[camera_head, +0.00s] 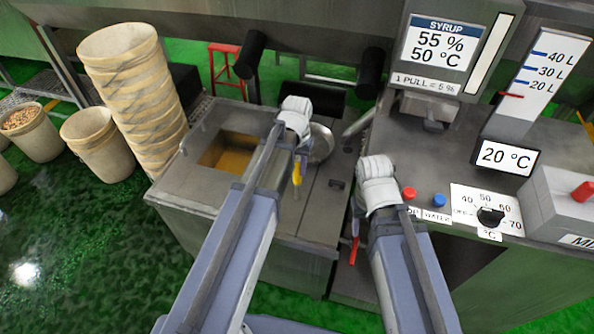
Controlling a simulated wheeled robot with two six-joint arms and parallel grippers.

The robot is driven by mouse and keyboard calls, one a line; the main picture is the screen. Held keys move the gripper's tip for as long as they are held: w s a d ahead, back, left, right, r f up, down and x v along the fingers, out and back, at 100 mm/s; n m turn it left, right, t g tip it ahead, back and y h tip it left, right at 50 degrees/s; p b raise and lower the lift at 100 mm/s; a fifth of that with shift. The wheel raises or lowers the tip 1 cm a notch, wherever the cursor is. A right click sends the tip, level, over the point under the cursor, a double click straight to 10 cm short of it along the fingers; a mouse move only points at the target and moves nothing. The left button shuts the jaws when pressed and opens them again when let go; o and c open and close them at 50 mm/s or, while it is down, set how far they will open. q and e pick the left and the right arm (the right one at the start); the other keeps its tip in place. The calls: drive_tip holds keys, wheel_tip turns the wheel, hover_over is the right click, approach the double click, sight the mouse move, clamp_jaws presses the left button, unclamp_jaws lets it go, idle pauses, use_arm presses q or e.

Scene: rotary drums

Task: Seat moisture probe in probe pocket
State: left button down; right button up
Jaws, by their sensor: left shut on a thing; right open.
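My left gripper (296,112) is above the steel tank unit, at the right of its square opening. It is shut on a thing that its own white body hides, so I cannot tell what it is. My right gripper (377,172) is open in front of the counter edge, left of the red and blue buttons. Its fingertips are mostly hidden. I cannot make out the moisture probe or the probe pocket. A small yellow part (297,173) shows beside my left arm, and I cannot tell what it belongs to.
The tank unit (170,185) holds amber liquid (235,155). A round metal piece (321,143) lies right of my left gripper. The syrup display (440,45), a level gauge (530,75), a dial (490,216) and a red-handled valve (354,250) are at right. Stacked baskets (135,95) stand left.

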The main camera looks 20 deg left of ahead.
use_arm(q)
drive_tip(key=shift+f, duration=0.15)
drive_tip(key=c, duration=0.6)
unclamp_jaws()
wheel_tip(320, 180, up, 13)
drive_tip(key=p, duration=1.2)
drive_tip(key=shift+f, duration=0.2)
drive_tip(key=s+d+m, duration=0.1)
drive_tip(key=s+d, duration=0.4)
drive_tip(key=s, duration=0.2)
drive_tip(key=s+d+m+y, duration=0.1)
drive_tip(key=s+d+m, duration=0.1)
drive_tip(key=s+d, duration=0.3)
drive_tip(key=s, duration=0.3)
drive_tip(key=shift+s+d, duration=0.15)
drive_tip(key=shift+o, duration=0.4)
drive_tip(key=shift+d, duration=0.1)
